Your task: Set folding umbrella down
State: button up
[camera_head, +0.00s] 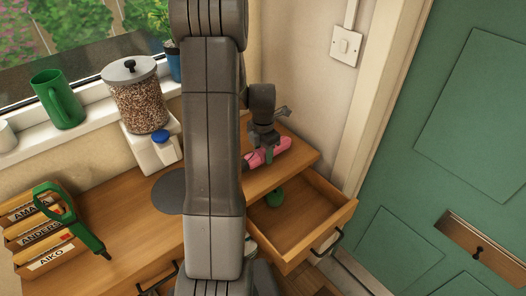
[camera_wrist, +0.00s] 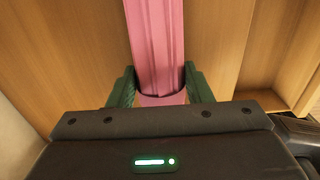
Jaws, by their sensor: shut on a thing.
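The pink folding umbrella (camera_head: 268,153) is at the right end of the wooden dresser top, at or just above the surface; I cannot tell whether it touches. My gripper (camera_head: 263,138) is over it, pointing down. In the wrist view, the green fingers of my gripper (camera_wrist: 161,88) are shut on the umbrella (camera_wrist: 152,42), one on each side. The umbrella runs away from the gripper toward the top of that view, and its far end is out of frame.
My arm hides the middle of the top.

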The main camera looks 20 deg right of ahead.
aim_at(263, 149)
jog(key=shift+f, duration=0.2)
jog(key=o, duration=1.2)
jog(key=shift+r, duration=0.1)
notch_tip(263, 149, up, 12)
jog(key=shift+r, duration=0.15)
